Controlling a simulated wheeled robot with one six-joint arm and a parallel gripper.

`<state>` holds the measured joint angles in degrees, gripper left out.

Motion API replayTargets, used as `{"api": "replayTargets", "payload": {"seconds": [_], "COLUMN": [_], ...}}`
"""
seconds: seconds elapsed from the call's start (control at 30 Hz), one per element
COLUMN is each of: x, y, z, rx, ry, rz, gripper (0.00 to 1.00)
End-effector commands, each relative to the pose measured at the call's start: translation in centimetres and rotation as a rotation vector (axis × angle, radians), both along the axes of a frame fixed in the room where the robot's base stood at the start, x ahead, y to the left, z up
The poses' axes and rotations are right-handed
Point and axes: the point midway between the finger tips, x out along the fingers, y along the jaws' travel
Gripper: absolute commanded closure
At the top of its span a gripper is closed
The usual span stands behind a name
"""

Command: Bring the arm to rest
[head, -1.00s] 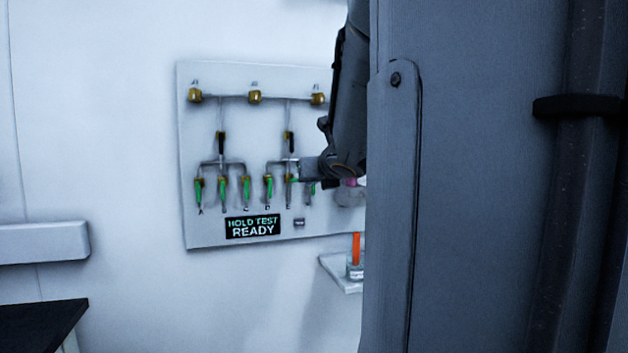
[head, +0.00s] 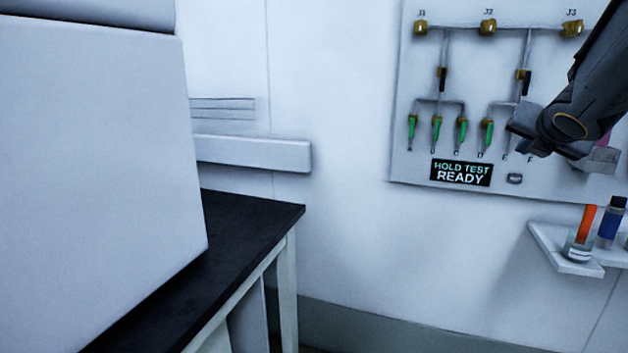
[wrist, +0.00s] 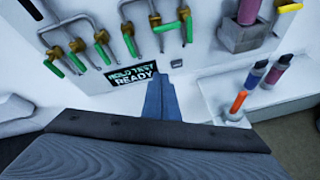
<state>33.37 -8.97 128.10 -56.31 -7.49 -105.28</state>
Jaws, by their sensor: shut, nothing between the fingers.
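My gripper (wrist: 162,102) shows in the wrist view with its fingers shut together and nothing between them. In the head view my arm comes in from the upper right, in front of the right part of the panel (head: 410,120). The fingers cannot be made out clearly there.
Pipes with green-handled valves (head: 436,130) stand out from the panel. A small shelf (head: 565,262) below holds an orange item (head: 585,226) and a blue tube (head: 610,225). A black-topped table (head: 250,215) and a large pale box (head: 90,180) fill the left.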

Motion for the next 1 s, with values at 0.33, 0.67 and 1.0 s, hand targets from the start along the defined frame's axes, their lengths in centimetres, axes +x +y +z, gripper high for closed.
{"api": "replayTargets", "payload": {"seconds": [0.33, 0.67, 1.0], "x": [-4.0, -14.4, -22.1], "y": [17.5, 30.8, 37.1], "z": [-13.0, -20.7, -23.2], "rx": [0.963, 1.366, 1.401], "ry": [-0.017, 0.087, 0.131], "rz": [-0.624, -1.308, -1.736], "gripper": [1.0, 1.0, 1.0]}}
